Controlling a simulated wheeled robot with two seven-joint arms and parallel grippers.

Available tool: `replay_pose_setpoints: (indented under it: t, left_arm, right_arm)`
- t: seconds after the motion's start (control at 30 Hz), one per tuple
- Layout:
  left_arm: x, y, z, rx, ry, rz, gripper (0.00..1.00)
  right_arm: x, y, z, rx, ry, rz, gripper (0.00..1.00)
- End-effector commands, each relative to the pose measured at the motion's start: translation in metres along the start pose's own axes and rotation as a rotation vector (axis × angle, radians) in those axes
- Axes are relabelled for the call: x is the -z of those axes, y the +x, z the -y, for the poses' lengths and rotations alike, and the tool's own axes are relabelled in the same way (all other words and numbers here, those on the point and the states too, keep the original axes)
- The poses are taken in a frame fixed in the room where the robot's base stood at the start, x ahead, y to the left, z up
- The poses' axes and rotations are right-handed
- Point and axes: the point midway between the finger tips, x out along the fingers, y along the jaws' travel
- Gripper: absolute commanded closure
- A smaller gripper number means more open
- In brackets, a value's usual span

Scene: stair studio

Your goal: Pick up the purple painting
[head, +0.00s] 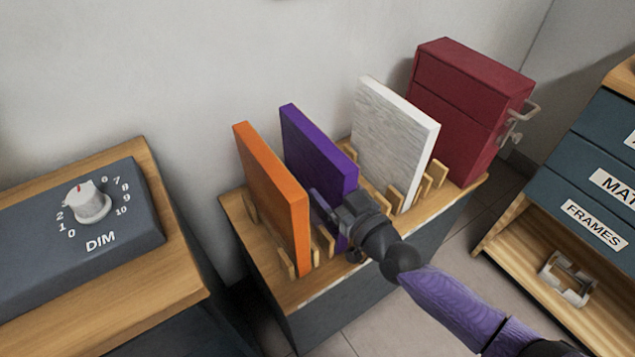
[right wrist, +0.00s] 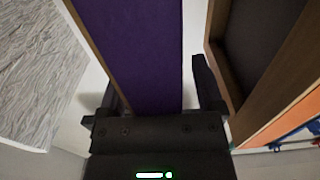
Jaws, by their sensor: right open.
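The purple painting (head: 309,150) stands upright in a wooden rack on a cabinet, between an orange painting (head: 268,190) and a white-grey painting (head: 393,137). My right gripper (head: 328,205) is at the near edge of the purple painting and hides part of it. In the right wrist view the purple painting (right wrist: 140,50) runs between the two open fingers (right wrist: 155,90), with a gap beside the right finger. I cannot tell whether the left finger touches it. My left gripper is not in view.
A dark red box (head: 465,105) with a metal clamp stands at the cabinet's right end. Wooden pegs (head: 395,198) rise beside the paintings. A dimmer box (head: 75,235) sits on the left cabinet. A drawer unit (head: 580,190) stands at right. Open wall lies above the paintings.

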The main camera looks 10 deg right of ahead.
Motion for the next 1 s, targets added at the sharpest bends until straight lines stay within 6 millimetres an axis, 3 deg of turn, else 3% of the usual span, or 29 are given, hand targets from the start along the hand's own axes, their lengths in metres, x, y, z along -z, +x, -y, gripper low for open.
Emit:
replay_pose_setpoints:
  t: [0.03,0.07,0.43,0.87,1.0]
  left_arm:
    - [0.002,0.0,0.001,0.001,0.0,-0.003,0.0]
    - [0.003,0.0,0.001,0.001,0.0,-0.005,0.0]
    - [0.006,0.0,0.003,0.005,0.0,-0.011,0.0]
    - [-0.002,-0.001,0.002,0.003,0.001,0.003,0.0]
    - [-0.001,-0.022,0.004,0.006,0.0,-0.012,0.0]
  right_arm:
    - [0.001,0.0,0.0,0.0,0.0,0.0,0.15]
    - [0.001,0.0,0.0,0.0,0.0,-0.001,0.21]
    - [0.0,0.0,0.0,0.0,0.0,-0.001,0.99]
    - [0.001,0.0,0.0,-0.001,0.0,-0.002,1.0]
    - [0.03,0.0,0.0,-0.001,0.0,-0.01,1.0]
